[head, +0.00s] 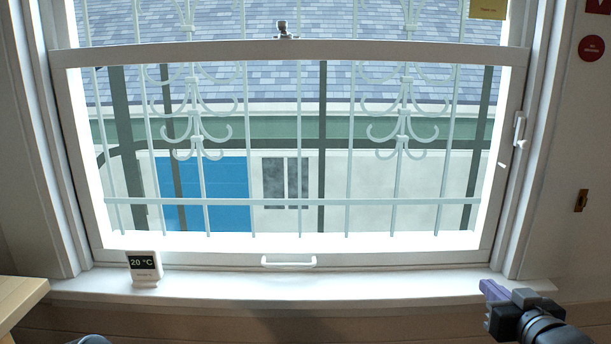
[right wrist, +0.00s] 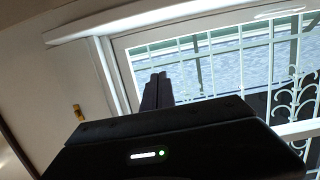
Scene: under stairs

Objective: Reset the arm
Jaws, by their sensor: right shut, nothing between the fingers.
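My right gripper (head: 492,291) is at the lower right of the head view, in front of the right end of the window sill. Its fingers are together with nothing between them; they also show close together in the right wrist view (right wrist: 157,91). My left gripper is not in view. The sash window (head: 289,257) fills the middle of the head view, and its lower sash is down at the sill. A white pull handle (head: 288,262) is on the bottom rail, well to the left of my right gripper.
The white sill (head: 390,286) carries a small thermometer (head: 144,268) reading 20 °C at left. A wooden surface edge (head: 22,297) is at far left. A brass plate (head: 581,200) and a red round sign (head: 591,48) are on the right wall. The sill's middle is clear.

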